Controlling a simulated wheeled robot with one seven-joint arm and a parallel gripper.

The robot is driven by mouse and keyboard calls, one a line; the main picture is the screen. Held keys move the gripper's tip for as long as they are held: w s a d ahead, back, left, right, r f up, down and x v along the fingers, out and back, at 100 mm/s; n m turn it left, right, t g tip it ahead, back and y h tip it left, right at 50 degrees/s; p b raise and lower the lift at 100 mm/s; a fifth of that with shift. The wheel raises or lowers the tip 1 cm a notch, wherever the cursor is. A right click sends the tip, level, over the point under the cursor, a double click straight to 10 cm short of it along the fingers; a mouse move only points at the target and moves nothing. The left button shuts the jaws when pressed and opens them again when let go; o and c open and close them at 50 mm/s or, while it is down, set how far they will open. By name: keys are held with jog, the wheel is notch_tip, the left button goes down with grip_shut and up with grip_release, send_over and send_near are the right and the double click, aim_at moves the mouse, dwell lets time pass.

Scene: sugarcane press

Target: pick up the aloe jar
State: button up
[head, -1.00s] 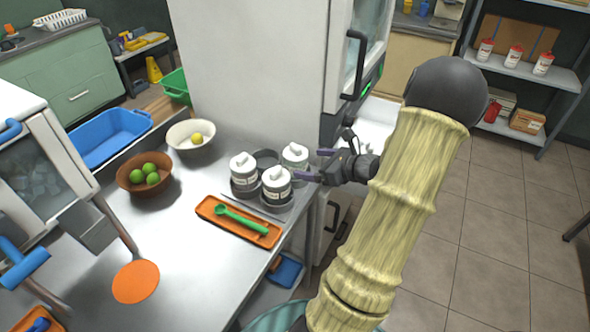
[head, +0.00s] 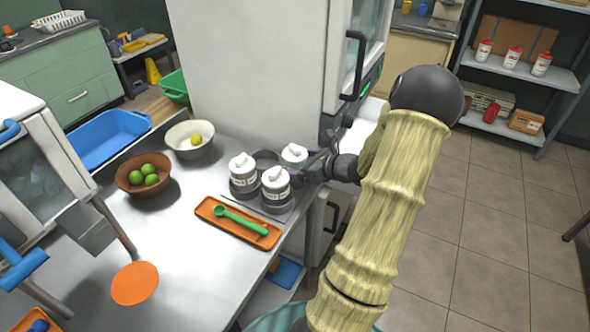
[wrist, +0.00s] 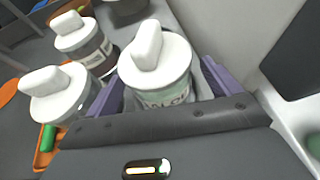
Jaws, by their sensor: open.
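The aloe jar (head: 294,155), white-lidded with a pale green label, stands in the back right place of a holder with round cups on the steel counter. In the wrist view the aloe jar (wrist: 158,72) is between the two purple fingers of my gripper (wrist: 160,88), with one finger on each side. My gripper (head: 313,166) is open around it, reaching in from the right. Whether the fingers touch the jar I cannot tell. Two similar white-lidded jars stand close by, one at the left (head: 243,172) and one at the front (head: 276,184).
An orange tray (head: 205,210) with a green spoon (head: 238,220) lies in front of the holder. A brown bowl (head: 133,184) of green fruit and a pale bowl (head: 184,148) stand to the left. A tall white cabinet (head: 245,75) rises close behind the jars.

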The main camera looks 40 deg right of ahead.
jog(key=shift+c, duration=0.2)
jog(key=c, duration=1.3)
notch_tip(320, 180, up, 10)
jog(key=shift+r+p, duration=0.1)
jog(key=shift+p, duration=0.65)
